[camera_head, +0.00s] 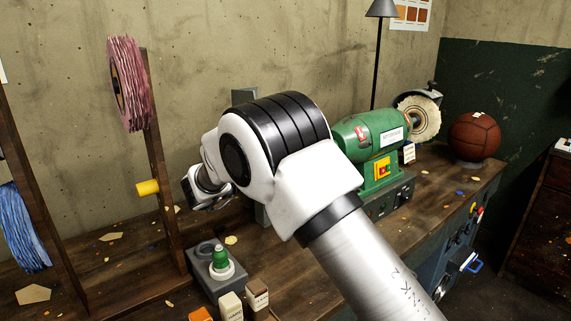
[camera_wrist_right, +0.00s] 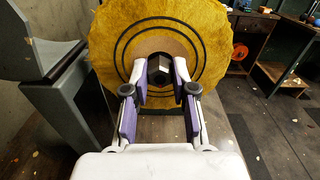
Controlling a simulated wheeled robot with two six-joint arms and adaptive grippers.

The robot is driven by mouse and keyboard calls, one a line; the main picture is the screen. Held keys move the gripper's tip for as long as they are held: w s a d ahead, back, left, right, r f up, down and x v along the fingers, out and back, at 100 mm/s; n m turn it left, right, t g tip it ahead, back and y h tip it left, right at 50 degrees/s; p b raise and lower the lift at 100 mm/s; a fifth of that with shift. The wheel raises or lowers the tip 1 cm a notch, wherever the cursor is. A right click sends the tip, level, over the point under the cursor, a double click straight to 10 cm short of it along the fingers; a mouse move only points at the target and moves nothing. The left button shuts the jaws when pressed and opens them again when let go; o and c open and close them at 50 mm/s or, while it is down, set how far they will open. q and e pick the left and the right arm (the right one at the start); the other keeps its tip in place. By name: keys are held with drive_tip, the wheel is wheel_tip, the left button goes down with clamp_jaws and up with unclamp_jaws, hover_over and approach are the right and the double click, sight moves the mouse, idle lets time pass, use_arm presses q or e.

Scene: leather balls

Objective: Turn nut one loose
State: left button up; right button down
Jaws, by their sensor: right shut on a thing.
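In the right wrist view, nut one, a dark hex nut (camera_wrist_right: 159,69), sits at the centre of a yellow buffing wheel (camera_wrist_right: 213,43). My right gripper (camera_wrist_right: 161,72) has its purple-padded fingers on either side of the nut and is shut on it. In the head view my right arm comes in from the lower right and covers the nut and the yellow wheel. The green buffing machine (camera_head: 357,139) shows behind the arm, with a pale wheel (camera_head: 420,118) on its right end. My left gripper is not in view.
A brown leather ball (camera_head: 475,136) stands at the bench's right end. A grey block with a green-capped bottle (camera_head: 220,259) and small boxes sit at the front. A wooden rack with a pink disc roll (camera_head: 124,84) and a blue roll (camera_head: 22,225) stands left.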

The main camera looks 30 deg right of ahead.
drive_tip(key=n+p, duration=1.4)
drive_tip(key=n, duration=2.1)
drive_tip(key=shift+f+p, duration=0.2)
drive_tip(key=shift+p, duration=0.15)
drive_tip(key=shift+f, duration=0.1)
drive_tip(key=c, duration=0.9)
unclamp_jaws()
drive_tip(key=shift+c, duration=0.2)
